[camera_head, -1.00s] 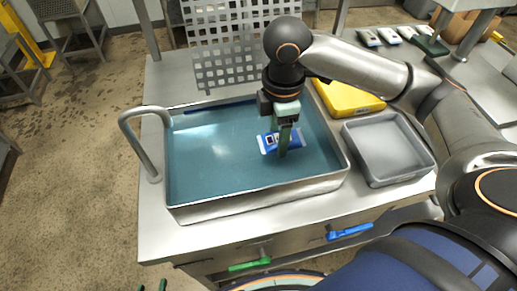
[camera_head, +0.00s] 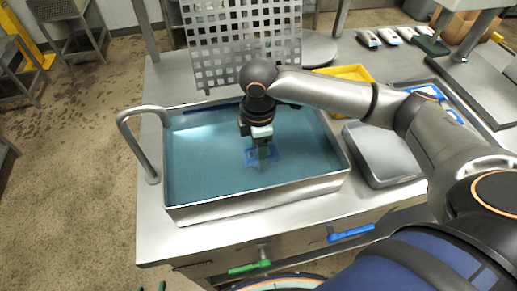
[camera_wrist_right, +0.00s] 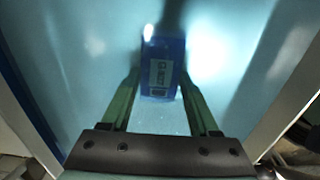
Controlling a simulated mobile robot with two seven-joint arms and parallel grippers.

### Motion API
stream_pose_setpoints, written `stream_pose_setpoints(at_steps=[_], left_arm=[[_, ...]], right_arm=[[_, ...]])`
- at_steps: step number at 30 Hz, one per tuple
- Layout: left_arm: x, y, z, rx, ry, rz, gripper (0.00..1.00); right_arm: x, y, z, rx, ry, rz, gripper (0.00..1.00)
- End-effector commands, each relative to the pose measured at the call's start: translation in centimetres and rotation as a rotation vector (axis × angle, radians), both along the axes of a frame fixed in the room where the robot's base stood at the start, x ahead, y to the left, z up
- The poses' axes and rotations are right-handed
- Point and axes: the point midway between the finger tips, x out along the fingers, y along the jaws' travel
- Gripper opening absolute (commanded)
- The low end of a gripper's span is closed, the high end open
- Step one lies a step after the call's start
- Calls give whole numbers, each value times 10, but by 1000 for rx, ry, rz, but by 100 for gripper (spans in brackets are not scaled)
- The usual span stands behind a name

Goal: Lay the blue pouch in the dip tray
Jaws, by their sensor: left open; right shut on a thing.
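The dip tray (camera_head: 262,192) is a wide metal tray of blue-green water in the middle of the steel bench. The blue pouch (camera_head: 277,154) is below the water surface inside it, right of the tray's middle, tinted by the water. My right gripper (camera_head: 263,152) points down into the water, shut on the pouch. In the right wrist view the pouch (camera_wrist_right: 163,52) shows its white label between the green fingers of the gripper (camera_wrist_right: 163,82). I cannot tell whether it touches the tray floor.
A grey tray (camera_head: 383,152) stands right of the dip tray, with a yellow tray (camera_head: 347,73) behind. A perforated panel (camera_head: 243,45) rises behind the water. A curved metal handle (camera_head: 125,122) stands at the left. Blue (camera_head: 350,232) and green (camera_head: 249,266) handles project from the bench front.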

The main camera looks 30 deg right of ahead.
Motion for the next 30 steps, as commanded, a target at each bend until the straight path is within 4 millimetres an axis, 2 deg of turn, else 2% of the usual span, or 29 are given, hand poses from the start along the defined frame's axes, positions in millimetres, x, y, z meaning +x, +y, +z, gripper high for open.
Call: stream_pose_setpoints(at_steps=[3,4,11,21,26,30], left_arm=[[0,0,2,0,0,0,60],[0,0,2,0,0,0,60],[0,0,1,0,-1,0,60],[0,0,-1,0,-1,0,60],[0,0,4,0,-1,0,60],[0,0,7,0,-1,0,60]], right_arm=[[0,0,-2,0,1,-1,6],[0,0,-3,0,0,-1,64],[0,0,-3,0,0,-1,90],[1,0,1,0,-2,0,91],[1,0,26,2,-5,-1,91],[1,1,58,1,-7,0,91]])
